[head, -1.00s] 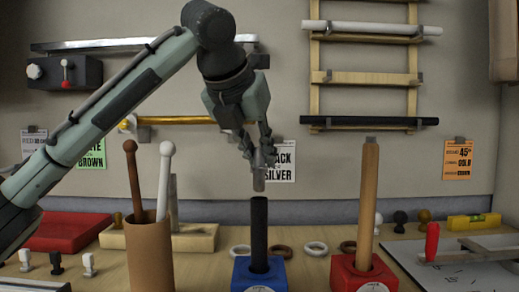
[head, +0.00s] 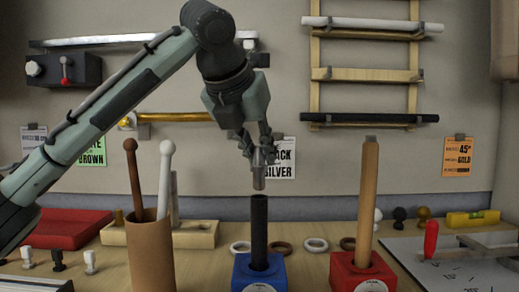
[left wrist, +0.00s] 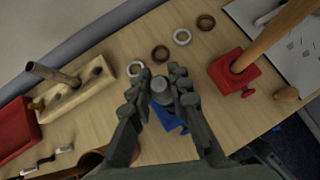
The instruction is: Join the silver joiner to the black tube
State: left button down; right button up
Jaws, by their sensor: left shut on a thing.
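The silver joiner (head: 259,178) is a short grey cylinder held upright in my left gripper (head: 260,152). The gripper is shut on it, and the joiner's lower end points down. The black tube (head: 259,228) stands upright in a blue block (head: 241,275). Its top is just below the joiner, with a small gap between them, and the two look nearly in line in the head view. In the left wrist view the joiner (left wrist: 159,86) shows end-on between the fingers, above the blue block (left wrist: 170,118); the tube is hidden there. My right gripper is not in view.
A brown tube (head: 367,205) stands in a red block (head: 361,280) to the right. A brown cup (head: 149,258) with two sticks stands to the left. Several rings, including a white one (head: 315,245), lie behind the blocks. A printed card (head: 281,160) hangs on the wall behind.

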aim_at(256, 169)
pick_arm(q)
jog(key=shift+f+b, duration=0.55)
jog(key=shift+f, duration=1.75)
jog(key=c, duration=1.3)
grip_release()
jog(key=shift+c, duration=0.2)
jog(key=shift+s, duration=0.1)
jog(key=v, duration=1.2)
